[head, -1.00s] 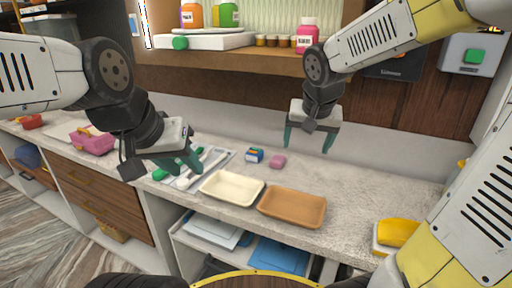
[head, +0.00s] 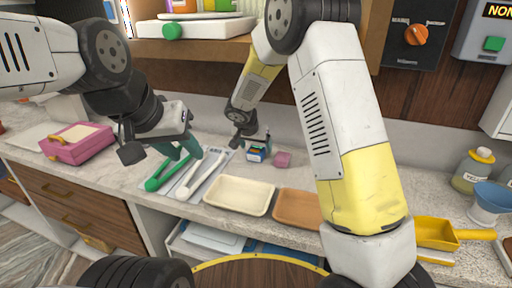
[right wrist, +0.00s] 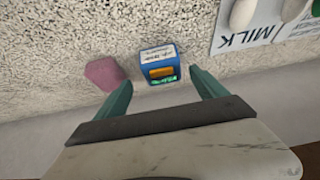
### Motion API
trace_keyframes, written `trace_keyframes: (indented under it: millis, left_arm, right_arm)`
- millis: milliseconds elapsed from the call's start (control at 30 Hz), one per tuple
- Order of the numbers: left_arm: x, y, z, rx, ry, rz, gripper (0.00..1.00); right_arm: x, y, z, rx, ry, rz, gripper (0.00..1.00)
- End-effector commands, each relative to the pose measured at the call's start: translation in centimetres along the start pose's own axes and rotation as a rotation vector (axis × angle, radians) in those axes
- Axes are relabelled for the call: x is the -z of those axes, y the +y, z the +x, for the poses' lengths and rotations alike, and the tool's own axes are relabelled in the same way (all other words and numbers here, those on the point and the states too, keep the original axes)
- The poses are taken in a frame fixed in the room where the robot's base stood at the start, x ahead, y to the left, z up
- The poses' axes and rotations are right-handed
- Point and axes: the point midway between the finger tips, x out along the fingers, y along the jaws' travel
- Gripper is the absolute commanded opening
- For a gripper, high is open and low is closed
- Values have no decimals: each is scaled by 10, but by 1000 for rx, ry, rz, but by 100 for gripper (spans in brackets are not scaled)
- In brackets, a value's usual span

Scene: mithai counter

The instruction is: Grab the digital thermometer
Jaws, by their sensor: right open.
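No thing here is plainly marked as a digital thermometer. A small blue block (head: 259,151) with a white label, an orange patch and a green strip stands on the counter near the wall; I cannot read its label. In the right wrist view the block (right wrist: 160,64) is at the mouth of my right gripper (right wrist: 162,92), whose two teal fingers are apart and empty. In the head view my right gripper (head: 250,139) is just above and beside the block, partly hidden.
A pink block (head: 283,159) sits close beside the blue one. A white spoon (head: 190,176) lies on a labelled mat. A cream tray (head: 239,195) and a brown tray (head: 296,208) line the front edge. A shelf overhangs behind.

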Motion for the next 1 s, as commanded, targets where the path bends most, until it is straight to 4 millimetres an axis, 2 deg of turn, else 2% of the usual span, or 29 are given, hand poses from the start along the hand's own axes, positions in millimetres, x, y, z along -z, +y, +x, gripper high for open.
trace_keyframes:
  millis: [100, 300, 567, 933, 1000]
  left_arm:
    - [0, 0, 0, 0, 0, 0, 36]
    - [0, 0, 0, 0, 0, 0, 36]
    - [0, 0, 0, 0, 0, 0, 36]
    - [0, 0, 0, 0, 0, 0, 36]
    - [0, 0, 0, 0, 0, 0, 36]
  right_arm:
    - [-1, -3, 20, -4, -3, -1, 82]
    - [0, -5, 42, -2, -2, 0, 82]
    - [-1, -5, 45, -1, -1, 0, 82]
    - [-1, -5, 44, -1, -1, 0, 12]
    - [0, -5, 44, 0, -1, 0, 12]
